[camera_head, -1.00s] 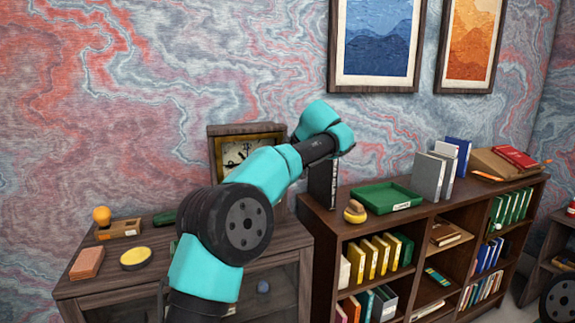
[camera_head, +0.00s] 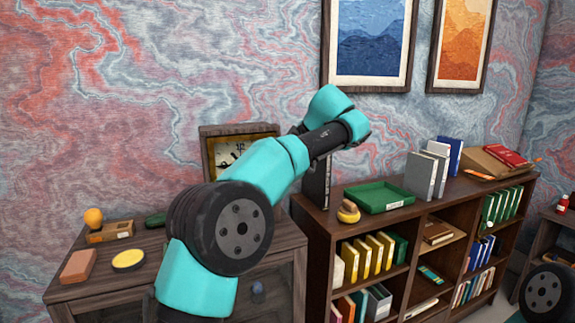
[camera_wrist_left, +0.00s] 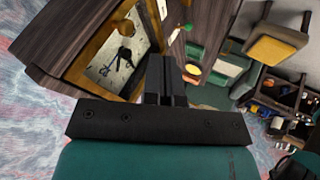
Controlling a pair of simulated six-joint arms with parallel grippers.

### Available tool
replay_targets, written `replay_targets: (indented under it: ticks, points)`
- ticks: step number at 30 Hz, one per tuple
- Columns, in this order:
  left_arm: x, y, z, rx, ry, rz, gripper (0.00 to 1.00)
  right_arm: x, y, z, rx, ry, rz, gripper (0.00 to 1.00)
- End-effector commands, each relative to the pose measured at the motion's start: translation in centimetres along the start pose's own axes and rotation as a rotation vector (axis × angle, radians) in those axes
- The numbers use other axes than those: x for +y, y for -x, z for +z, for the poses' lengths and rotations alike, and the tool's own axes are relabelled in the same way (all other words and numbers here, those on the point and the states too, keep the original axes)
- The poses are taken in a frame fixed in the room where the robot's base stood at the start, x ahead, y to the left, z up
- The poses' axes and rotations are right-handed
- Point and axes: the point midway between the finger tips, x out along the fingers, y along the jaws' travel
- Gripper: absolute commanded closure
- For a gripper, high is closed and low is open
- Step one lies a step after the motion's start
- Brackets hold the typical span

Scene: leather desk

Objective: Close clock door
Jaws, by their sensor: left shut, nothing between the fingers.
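The wooden clock (camera_head: 208,133) stands on the left cabinet. My left arm covers much of its face and right side in the head view. In the left wrist view, the clock face (camera_wrist_left: 118,55) shows black hands inside a tan border and a dark wooden case. I cannot clearly make out the door's edge or how far it stands open. My left gripper (camera_wrist_left: 166,75) is shut and empty, with its fingers beside the clock front in the wrist view. Whether they touch it is unclear. My left fingers are hidden in the head view. My right gripper is out of view.
On the left cabinet (camera_head: 185,243) are a brick-like block (camera_head: 78,266), a yellow round item (camera_head: 128,259) and a wooden holder (camera_head: 110,232). The bookshelf (camera_head: 330,225) on the right carries a green tray (camera_head: 380,195) and upright books (camera_head: 420,174).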

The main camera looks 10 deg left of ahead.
Motion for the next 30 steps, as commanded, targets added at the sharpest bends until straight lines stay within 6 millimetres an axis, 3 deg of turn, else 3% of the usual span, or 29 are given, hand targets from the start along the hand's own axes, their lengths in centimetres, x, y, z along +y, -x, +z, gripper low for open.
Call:
replay_targets:
  ticks: [6, 12, 26, 30]
  points:
    - [0.1, 3.0, 0.2, -0.001, 0.000, 0.002, 1.00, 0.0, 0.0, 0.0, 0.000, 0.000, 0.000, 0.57]
    - [0.3, 4.6, 0.3, -0.001, 0.000, 0.002, 1.00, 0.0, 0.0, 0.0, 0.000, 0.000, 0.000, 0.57]
    - [0.2, 5.2, 0.3, 0.000, -0.001, 0.000, 1.00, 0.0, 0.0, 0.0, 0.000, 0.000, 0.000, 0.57]
    - [0.2, 4.4, 1.0, -0.020, -0.040, -0.002, 1.00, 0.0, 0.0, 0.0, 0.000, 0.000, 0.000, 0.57]
